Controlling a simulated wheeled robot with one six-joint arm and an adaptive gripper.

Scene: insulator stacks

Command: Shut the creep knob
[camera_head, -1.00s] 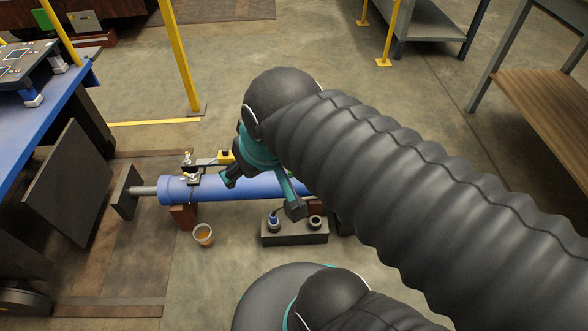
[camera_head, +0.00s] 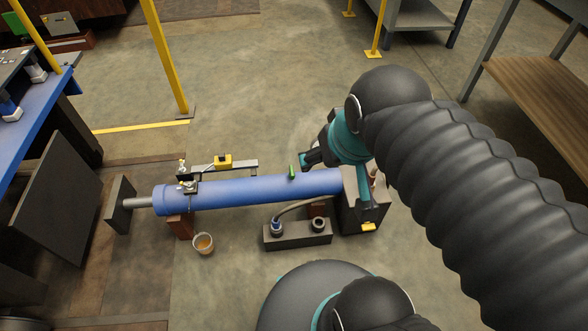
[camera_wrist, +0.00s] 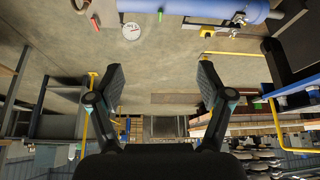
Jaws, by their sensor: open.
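A long blue cylinder (camera_head: 245,189) lies on blocks on the floor in the head view, with a grey rod (camera_head: 137,203) at its left end. A small valve-like fitting (camera_head: 188,186) sits on its left part. A green lever (camera_head: 292,171) stands near its right part. I cannot tell which small part is the creep knob. My gripper (camera_head: 335,188) is by the cylinder's right end, its fingers spread. In the wrist view, my gripper (camera_wrist: 160,73) is open and empty, facing bare floor; the cylinder (camera_wrist: 195,7) crosses the top edge.
A dark block (camera_head: 361,214) with a yellow part is at the cylinder's right end, partly behind my gripper. A grey box with a hose (camera_head: 297,234) and a small cup (camera_head: 203,243) are in front. A yellow post (camera_head: 166,60) stands behind.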

